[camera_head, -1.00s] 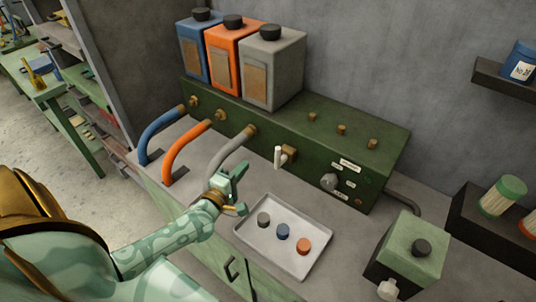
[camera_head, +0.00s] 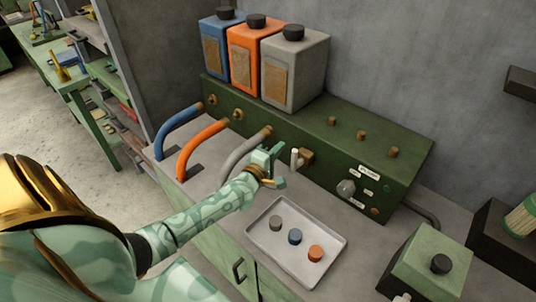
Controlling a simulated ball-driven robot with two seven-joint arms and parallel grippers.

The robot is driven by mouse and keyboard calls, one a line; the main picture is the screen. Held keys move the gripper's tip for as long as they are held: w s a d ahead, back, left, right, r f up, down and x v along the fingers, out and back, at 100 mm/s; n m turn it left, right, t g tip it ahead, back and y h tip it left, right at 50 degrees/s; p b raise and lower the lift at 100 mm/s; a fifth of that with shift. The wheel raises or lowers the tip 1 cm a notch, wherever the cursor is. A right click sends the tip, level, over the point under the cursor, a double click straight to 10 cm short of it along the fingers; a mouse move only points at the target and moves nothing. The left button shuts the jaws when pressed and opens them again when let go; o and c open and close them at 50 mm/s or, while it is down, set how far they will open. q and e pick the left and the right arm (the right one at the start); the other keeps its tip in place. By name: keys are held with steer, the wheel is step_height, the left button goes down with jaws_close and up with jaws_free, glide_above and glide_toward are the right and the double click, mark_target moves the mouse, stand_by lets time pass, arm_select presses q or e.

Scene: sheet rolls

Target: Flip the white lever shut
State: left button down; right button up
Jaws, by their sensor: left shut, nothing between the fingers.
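The white lever (camera_head: 294,158) stands upright at a brass fitting (camera_head: 305,157) on the front of the long green box (camera_head: 330,151). My left gripper (camera_head: 278,168) is just left of the lever, very close to it in the picture; whether it touches cannot be told. Its fingers are shut and hold nothing. My left arm comes in from the lower left. My right gripper is not in view.
Grey, orange and blue hoses (camera_head: 200,143) run from the box to the counter at left. A tray (camera_head: 262,255) with grey, blue and orange caps lies in front. Three canisters (camera_head: 294,70) stand on the box. A small green box (camera_head: 432,262) sits at right.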

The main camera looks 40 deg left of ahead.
mark_target(294, 157)
arm_select(q)
steer(key=d, duration=0.1)
steer(key=s+d, duration=0.1)
steer(key=d, duration=0.1)
steer(key=shift+s+d+p, duration=0.1)
steer(key=shift+p, duration=0.2)
steer(key=shift+d+r+m+p, duration=0.2)
steer(key=shift+d+m+p, duration=0.15)
steer(key=shift+m, duration=0.55)
steer(key=d+m, duration=0.1)
steer(key=m, duration=0.1)
steer(key=d+m+p, duration=0.1)
steer(key=m, duration=0.1)
steer(key=shift+s+r+t, duration=0.1)
steer(key=shift+t, duration=0.3)
steer(key=d+m, duration=0.1)
steer(key=m, duration=0.2)
steer(key=d+f+m+h, duration=0.1)
steer(key=m, duration=0.3)
steer(key=d+f+m+h+b, duration=0.1)
steer(key=m, duration=0.2)
steer(key=shift+s+d+f+m+t, duration=0.2)
steer(key=shift+d+m+t, duration=0.2)
